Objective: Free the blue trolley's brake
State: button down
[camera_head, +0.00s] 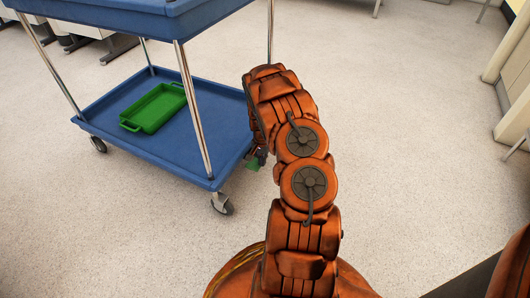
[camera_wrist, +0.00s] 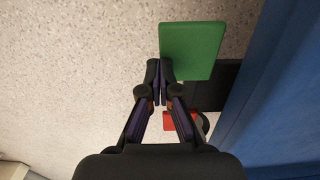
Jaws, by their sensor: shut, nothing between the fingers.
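The blue trolley (camera_head: 168,158) stands at the left in the head view, and its blue edge (camera_wrist: 277,95) fills the right of the wrist view. A green brake pedal (camera_wrist: 192,48) sits beside the trolley's lower edge. A small part of it shows beside my arm in the head view (camera_head: 253,165). A red pedal (camera_wrist: 182,121) lies nearer, partly hidden by my gripper. My gripper (camera_wrist: 161,68) is shut and empty, its fingertips at the green pedal's near left corner. I cannot tell whether they touch it.
A green tray (camera_head: 155,108) sits on the trolley's lower shelf. A trolley caster (camera_head: 222,204) stands at the near corner, and another (camera_head: 98,145) at the left. The speckled floor (camera_head: 420,150) is clear to the right. A pale cabinet (camera_head: 512,80) stands at the far right.

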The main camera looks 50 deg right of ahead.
jog(key=shift+f, duration=0.5)
dwell(0.4)
notch_tip(320, 180, up, 7)
jog(key=p, duration=0.2)
dwell(0.9)
dwell(0.4)
